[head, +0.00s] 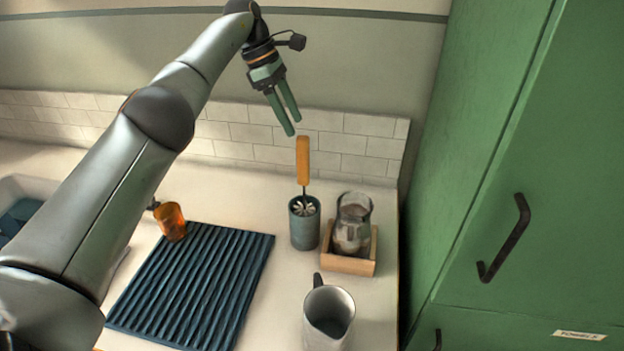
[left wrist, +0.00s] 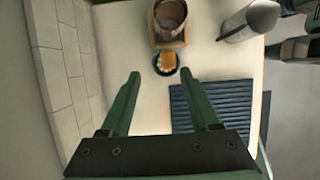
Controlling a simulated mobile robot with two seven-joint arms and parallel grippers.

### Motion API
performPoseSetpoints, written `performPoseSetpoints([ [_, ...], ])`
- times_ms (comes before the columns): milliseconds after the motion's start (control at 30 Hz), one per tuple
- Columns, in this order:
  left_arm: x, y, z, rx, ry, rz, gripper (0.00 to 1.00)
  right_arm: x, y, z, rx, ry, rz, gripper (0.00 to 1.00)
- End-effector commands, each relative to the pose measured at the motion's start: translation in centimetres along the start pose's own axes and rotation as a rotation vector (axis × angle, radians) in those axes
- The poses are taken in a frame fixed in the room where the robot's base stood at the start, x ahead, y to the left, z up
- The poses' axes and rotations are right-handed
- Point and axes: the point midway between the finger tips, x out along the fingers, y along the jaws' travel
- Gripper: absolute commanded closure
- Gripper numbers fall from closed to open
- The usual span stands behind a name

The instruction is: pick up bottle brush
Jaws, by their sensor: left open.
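The bottle brush (head: 303,160) stands upright, orange handle up, in a dark teal cup (head: 304,229) on the counter. White bristles show at the cup's mouth. My left gripper (head: 291,121) is open and empty, pointing down just above and slightly left of the handle's top in the head view. In the left wrist view, the handle end (left wrist: 166,62) shows beyond the fingertips, between them and apart from them. The lower part of the brush is hidden in the cup.
A glass jar (head: 352,225) in a wooden tray (head: 348,263) stands close right of the cup. A pale pitcher (head: 328,318) stands in front. A ribbed dark mat (head: 190,285) and an orange tumbler (head: 170,221) lie left. A tiled wall is behind; a green cabinet (head: 530,150) is right.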

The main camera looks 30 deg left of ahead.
Motion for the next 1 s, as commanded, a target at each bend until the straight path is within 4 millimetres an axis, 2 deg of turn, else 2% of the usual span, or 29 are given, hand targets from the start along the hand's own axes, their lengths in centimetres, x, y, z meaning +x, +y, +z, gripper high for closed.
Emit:
performPoseSetpoints([
  [33,1.3,0.0,-0.3,0.000,0.001,-0.003,0.38,0.4,0.0,0.8,0.001,-0.004,-0.001,0.50],
  [100,2.6,-0.1,-0.3,0.001,0.001,-0.002,0.38,0.6,-0.1,1.5,0.002,-0.011,-0.001,0.50],
  [300,5.6,-0.1,-0.1,-0.001,0.000,-0.001,0.38,0.5,-0.1,1.9,0.003,-0.019,-0.002,0.50],
  [567,7.2,-0.2,-0.1,-0.001,-0.001,0.000,0.38,0.5,-0.1,1.6,0.003,-0.016,-0.002,0.50],
  [900,11.2,-0.9,-0.2,-0.002,-0.001,-0.002,0.38,0.0,-0.1,0.8,0.002,-0.012,-0.002,0.50],
  [1000,11.6,-0.8,-0.2,-0.002,-0.002,0.001,0.38,0.0,-0.1,0.7,0.002,-0.011,-0.002,0.50],
])
